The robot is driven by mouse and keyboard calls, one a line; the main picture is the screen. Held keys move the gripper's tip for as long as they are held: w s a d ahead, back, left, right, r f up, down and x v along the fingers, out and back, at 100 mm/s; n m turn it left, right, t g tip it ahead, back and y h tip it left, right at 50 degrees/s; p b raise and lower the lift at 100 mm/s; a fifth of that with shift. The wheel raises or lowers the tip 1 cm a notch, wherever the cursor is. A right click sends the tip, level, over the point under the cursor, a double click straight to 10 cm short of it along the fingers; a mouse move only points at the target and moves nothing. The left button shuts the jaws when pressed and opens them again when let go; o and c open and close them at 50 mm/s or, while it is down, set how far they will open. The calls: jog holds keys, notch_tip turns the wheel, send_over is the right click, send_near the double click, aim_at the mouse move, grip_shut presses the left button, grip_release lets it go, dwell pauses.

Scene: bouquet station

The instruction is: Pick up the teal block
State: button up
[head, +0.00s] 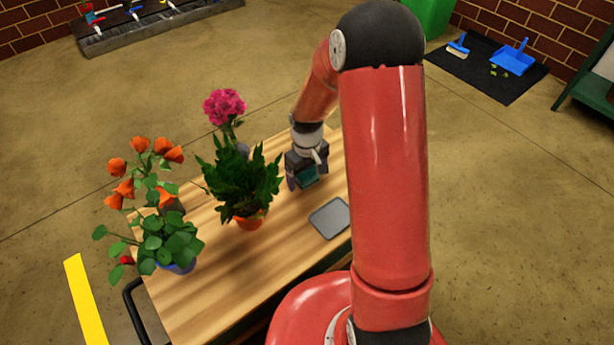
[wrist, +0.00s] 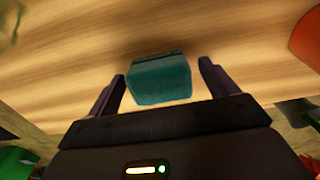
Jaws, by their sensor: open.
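The teal block (wrist: 160,81) sits between the two fingers of my gripper (wrist: 162,82) in the wrist view, with a visible gap on each side. My gripper is open, with one finger on either side of the block. The gripper's body partly hides the block in the head view.
A leafy plant in an orange pot (head: 248,221), orange flowers in a blue pot (head: 180,266) and a pink flower (head: 225,106) stand left of my gripper. A grey square plate (head: 330,218) lies in front of it. Bare wood lies at the table's front.

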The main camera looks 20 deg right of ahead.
jog(key=c, duration=1.1)
jog(key=shift+o, duration=0.2)
jog(key=shift+r, duration=0.1)
notch_tip(320, 180, up, 20)
jog(key=p, duration=0.3)
jog(key=shift+p, duration=0.35)
